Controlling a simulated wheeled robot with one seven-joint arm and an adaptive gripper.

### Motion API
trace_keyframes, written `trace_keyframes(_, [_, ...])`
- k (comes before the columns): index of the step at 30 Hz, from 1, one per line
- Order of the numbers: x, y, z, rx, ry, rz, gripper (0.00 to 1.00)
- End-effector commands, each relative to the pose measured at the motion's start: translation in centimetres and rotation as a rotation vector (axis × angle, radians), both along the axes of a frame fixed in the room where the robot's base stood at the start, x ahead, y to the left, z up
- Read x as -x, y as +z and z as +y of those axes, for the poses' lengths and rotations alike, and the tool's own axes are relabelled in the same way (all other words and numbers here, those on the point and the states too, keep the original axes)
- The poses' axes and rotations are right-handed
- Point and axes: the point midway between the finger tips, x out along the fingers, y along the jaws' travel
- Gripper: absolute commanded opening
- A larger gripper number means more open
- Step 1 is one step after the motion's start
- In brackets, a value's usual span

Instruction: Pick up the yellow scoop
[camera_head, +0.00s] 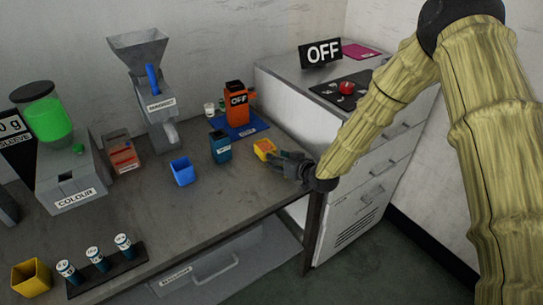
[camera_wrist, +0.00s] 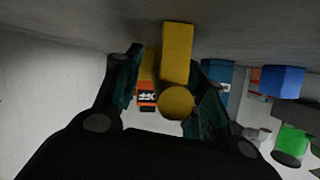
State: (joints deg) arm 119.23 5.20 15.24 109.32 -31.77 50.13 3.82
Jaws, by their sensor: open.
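The yellow scoop (camera_head: 262,147) lies near the right end of the grey workbench, with orange showing at its opening. My gripper (camera_head: 277,156) is right beside it, reaching in from the right. In the wrist view the scoop (camera_wrist: 177,52) shows as a yellow block with a round yellow end, between the spread fingers of my gripper (camera_wrist: 165,75). The fingers are open. I cannot tell whether the right finger touches the scoop. Part of the scoop is hidden by the fingers in the head view.
A dark blue container (camera_head: 220,146) stands just left of the scoop. An orange container marked OFF (camera_head: 237,103) stands behind on a blue mat (camera_head: 251,126). A blue cup (camera_head: 182,171) is further left. The white cabinet (camera_head: 302,123) adjoins the bench at right.

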Motion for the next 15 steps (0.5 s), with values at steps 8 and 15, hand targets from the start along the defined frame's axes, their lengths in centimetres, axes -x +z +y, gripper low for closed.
trace_keyframes(8, [0.02, 0.00, -0.01, 0.000, 0.000, 0.000, 0.12])
trace_keyframes(15, [0.00, 0.04, -0.02, 0.000, 0.000, -0.001, 0.00])
